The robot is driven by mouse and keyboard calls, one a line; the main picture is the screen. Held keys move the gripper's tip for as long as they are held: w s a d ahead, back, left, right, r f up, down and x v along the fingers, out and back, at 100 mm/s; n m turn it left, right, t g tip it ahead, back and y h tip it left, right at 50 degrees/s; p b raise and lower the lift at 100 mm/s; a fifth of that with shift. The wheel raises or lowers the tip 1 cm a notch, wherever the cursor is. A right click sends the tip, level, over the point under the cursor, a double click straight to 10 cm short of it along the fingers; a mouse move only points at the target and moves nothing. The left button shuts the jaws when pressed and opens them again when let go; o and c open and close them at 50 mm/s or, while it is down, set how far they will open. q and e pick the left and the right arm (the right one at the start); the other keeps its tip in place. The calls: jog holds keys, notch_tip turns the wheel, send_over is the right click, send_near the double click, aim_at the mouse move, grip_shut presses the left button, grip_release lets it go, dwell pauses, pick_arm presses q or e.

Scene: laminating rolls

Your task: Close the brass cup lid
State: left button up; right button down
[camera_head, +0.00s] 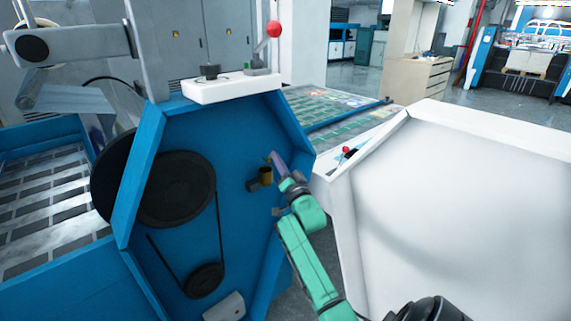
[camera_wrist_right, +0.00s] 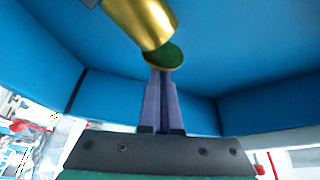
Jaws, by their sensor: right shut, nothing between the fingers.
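The brass cup (camera_head: 265,176) is mounted on the blue machine panel, in the middle of the head view. It looks large in the right wrist view (camera_wrist_right: 143,22), at the top. A dark green round face with a brass rim (camera_wrist_right: 166,57) shows at its near end; I cannot tell whether this is the lid's underside or the cup's mouth. My right gripper (camera_head: 272,156) is beside the cup's upper end. Its purple fingers (camera_wrist_right: 161,75) are together and empty, with their tips right at the rim; contact is unclear. My left gripper is out of view.
The blue panel (camera_head: 235,135) carries black pulleys (camera_head: 175,190) and a belt left of the cup. A white box with a red-knobbed lever (camera_head: 274,30) sits on top. A large white housing (camera_head: 460,200) stands close on the right of my right arm.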

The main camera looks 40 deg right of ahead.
jog(key=shift+a+f+n+t+y+b, duration=0.1)
jog(key=shift+a+n+t+y+b, duration=0.15)
jog(key=shift+n, duration=0.3)
jog(key=shift+f+n+t+y+b, duration=0.15)
jog(key=shift+n+b, duration=0.15)
jog(key=shift+n, duration=0.25)
jog(key=shift+a+f+n+t+y+b, duration=0.1)
jog(key=shift+a+n+t+y+b, duration=0.2)
jog(key=shift+n+y+b, duration=0.85)
jog(key=shift+a+f+n+t+y+b, duration=0.2)
jog(key=shift+n+y, duration=0.25)
jog(key=shift+n, duration=1.45)
jog(key=shift+a+n+t+y+b, duration=0.3)
jog(key=shift+n+y+b, duration=0.4)
jog(key=shift+n, duration=0.85)
jog(key=shift+a, duration=0.1)
